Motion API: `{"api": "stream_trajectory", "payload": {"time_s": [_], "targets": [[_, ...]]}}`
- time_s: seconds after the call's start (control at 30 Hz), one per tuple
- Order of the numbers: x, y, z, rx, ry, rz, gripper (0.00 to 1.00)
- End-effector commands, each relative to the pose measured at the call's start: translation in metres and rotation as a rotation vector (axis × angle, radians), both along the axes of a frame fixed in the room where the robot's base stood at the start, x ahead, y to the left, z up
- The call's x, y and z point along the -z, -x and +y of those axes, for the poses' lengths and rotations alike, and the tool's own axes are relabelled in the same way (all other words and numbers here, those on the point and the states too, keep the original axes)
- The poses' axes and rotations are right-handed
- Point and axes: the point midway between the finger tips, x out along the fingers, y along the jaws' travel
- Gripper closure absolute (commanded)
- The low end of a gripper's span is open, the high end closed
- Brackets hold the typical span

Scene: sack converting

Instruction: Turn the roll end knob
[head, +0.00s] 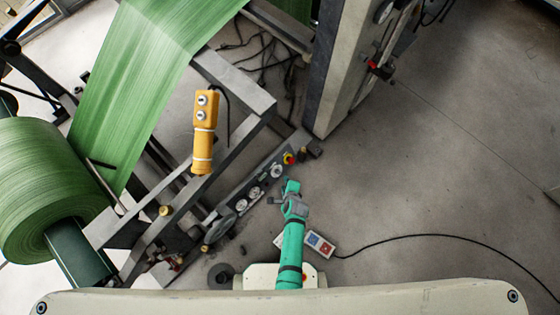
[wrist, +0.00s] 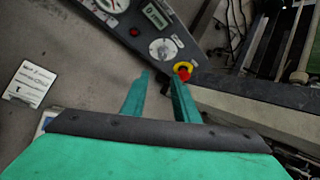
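A grey control panel (head: 234,203) carries a round white dial with a knob (head: 277,171), gauges and a red button on a yellow ring (head: 289,158). In the wrist view the dial knob (wrist: 163,49) lies just beyond my fingertips, with the red button (wrist: 184,72) close to the right finger. I cannot read the labels, so I cannot tell for sure which control is the roll end knob. My gripper (head: 291,184) is beside the panel's right end. In the wrist view my gripper (wrist: 159,75) has its two green fingers apart with nothing between them.
A yellow pendant box (head: 204,130) hangs over the machine frame. A large green roll (head: 45,190) feeds a green web at the left. A grey cabinet (head: 345,70) stands behind. A small box with coloured buttons (head: 320,244) lies by my arm. Floor to the right is mostly clear.

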Motion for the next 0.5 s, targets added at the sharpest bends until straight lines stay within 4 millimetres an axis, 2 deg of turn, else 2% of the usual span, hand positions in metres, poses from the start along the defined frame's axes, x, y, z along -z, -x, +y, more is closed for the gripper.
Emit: {"api": "stream_trajectory", "payload": {"time_s": [0.1,0.37,0.5], "targets": [[0.007,-0.016,0.005,0.051,-0.068,0.033,0.72],[0.016,-0.027,0.009,0.086,-0.111,0.056,0.72],[0.028,-0.036,0.011,0.084,-0.110,0.056,0.72]]}}
